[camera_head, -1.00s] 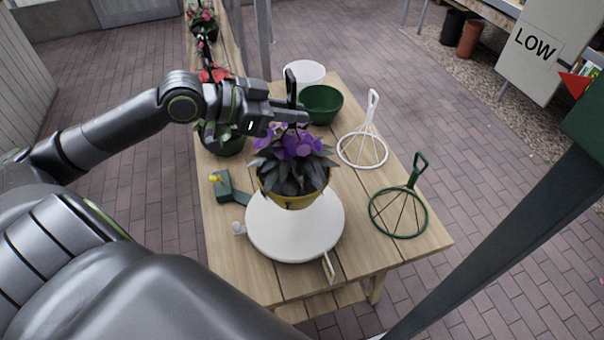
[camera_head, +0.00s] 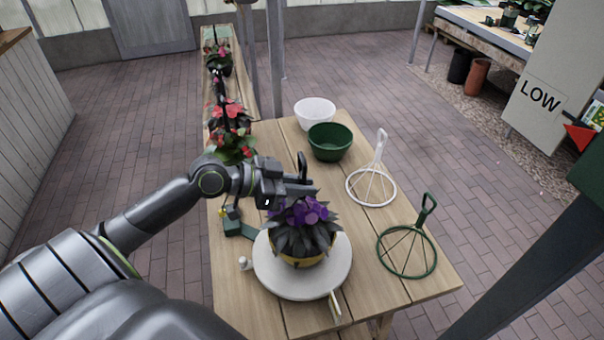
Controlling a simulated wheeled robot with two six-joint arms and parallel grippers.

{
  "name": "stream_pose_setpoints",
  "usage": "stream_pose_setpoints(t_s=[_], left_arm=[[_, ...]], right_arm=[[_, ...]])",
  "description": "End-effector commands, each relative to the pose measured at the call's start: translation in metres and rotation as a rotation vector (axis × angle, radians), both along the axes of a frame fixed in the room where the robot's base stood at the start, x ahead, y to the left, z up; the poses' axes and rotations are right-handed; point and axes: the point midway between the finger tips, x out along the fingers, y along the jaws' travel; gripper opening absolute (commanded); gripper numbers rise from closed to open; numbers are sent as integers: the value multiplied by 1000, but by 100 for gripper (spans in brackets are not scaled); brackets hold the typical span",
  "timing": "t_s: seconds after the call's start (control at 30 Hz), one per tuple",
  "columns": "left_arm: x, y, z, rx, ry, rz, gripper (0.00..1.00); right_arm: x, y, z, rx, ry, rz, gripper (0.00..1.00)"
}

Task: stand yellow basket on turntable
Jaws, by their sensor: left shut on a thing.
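The yellow basket (camera_head: 301,263) holds dark leaves and purple flowers (camera_head: 300,212). It is upright over the middle of the round white turntable (camera_head: 338,275), and its lower part overlaps the disc. I cannot tell for sure whether its base touches. My left gripper (camera_head: 303,185) is above the flowers, shut on the basket's dark hanger, whose hook (camera_head: 302,165) sticks up past the fingers. The leaves and gripper hide much of the hanger and the basket's rim. My right gripper is not in view.
On the wooden table (camera_head: 375,285) are a white pot (camera_head: 315,113), a green bowl (camera_head: 330,142), a white hanger (camera_head: 372,187), a green hanger (camera_head: 408,250) and a small green device (camera_head: 236,226). Red-flowered plants (camera_head: 230,120) line the bench at the back left.

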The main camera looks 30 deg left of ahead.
Motion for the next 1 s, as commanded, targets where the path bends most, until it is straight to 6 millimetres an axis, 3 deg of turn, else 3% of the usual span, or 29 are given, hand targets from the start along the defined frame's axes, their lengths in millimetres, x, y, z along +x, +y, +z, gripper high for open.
stream_pose_setpoints(t_s=[0.47,0.5,0.63,1.0], left_arm=[[0,-1,-6,-2,-6,-2,0],[0,0,-7,0,0,-1,18],[0,0,-7,0,0,0,35],[0,0,-4,0,0,0,36]], right_arm=[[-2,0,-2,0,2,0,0],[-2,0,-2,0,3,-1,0],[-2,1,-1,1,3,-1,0],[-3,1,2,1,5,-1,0]])
